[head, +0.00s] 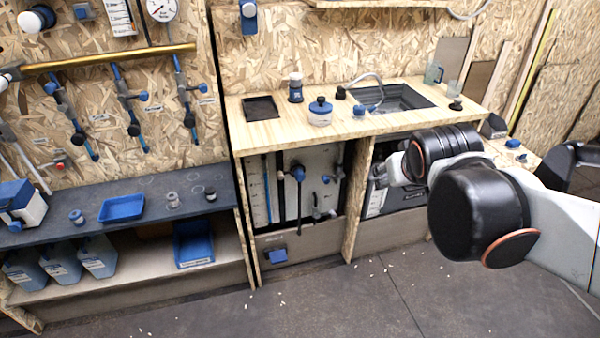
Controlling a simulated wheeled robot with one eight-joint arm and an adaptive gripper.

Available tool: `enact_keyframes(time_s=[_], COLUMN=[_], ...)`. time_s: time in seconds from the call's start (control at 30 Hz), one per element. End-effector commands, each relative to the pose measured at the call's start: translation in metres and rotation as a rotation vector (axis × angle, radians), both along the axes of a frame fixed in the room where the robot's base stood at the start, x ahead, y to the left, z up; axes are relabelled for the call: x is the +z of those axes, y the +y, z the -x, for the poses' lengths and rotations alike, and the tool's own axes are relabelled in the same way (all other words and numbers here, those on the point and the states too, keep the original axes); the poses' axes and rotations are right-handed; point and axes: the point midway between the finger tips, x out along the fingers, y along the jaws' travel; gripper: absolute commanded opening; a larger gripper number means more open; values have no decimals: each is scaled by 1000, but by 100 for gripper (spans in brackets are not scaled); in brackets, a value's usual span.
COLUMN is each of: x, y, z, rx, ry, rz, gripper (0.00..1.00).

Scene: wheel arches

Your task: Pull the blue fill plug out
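Several blue parts show in the head view, and I cannot tell for certain which one is the fill plug. A white round container with a dark-blue cap (320,112) stands upright on the wooden counter. My gripper's fingers do not show, and the arm hides part of the right bay.
The wooden counter (262,137) holds a sink (405,97) with a hose and a dark square recess (261,108). A dark shelf at left carries a blue tray (121,208), with blue jugs (97,256) below. The floor (350,300) in front is clear except for small pale bits.

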Motion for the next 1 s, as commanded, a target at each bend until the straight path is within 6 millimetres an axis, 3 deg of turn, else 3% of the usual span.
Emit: enact_keyframes(time_s=[0.1,0.47,0.7,1.0], x=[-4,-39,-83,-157], y=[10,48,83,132], z=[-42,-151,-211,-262], rx=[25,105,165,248], ry=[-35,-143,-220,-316], rz=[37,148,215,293], gripper=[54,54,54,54])
